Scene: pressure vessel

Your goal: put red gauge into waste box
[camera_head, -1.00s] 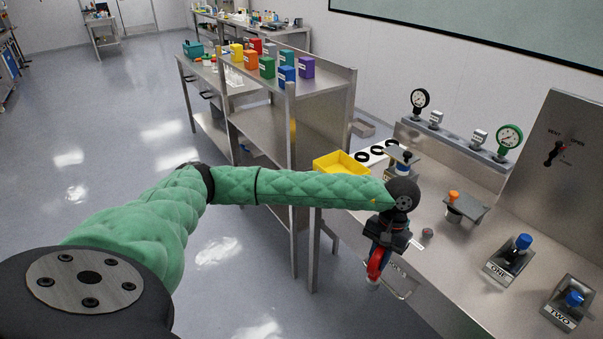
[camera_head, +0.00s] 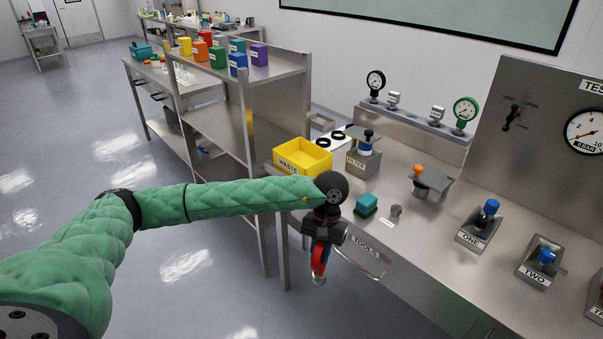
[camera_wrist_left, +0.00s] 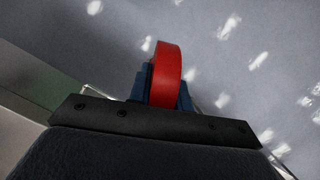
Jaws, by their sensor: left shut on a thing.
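My left gripper (camera_head: 318,262) is shut on the red gauge (camera_head: 318,258) and holds it in the air just off the front edge of the bench, near the drawer marked TOOLS. In the left wrist view the red gauge (camera_wrist_left: 166,75) shows as a red rim between the blue fingers, with the floor below. The yellow waste box (camera_head: 303,158), marked WASTE, stands on the bench's left end, up and left of the gripper. Its visible inside looks empty. My right gripper is not in view.
A teal block (camera_head: 366,205) and a small round part (camera_head: 396,211) lie on the bench near the gripper. The filter stand (camera_head: 362,160) is right of the waste box. A steel shelf (camera_head: 240,120) with coloured boxes stands left of the bench. A green gauge (camera_head: 465,112) stands at the back.

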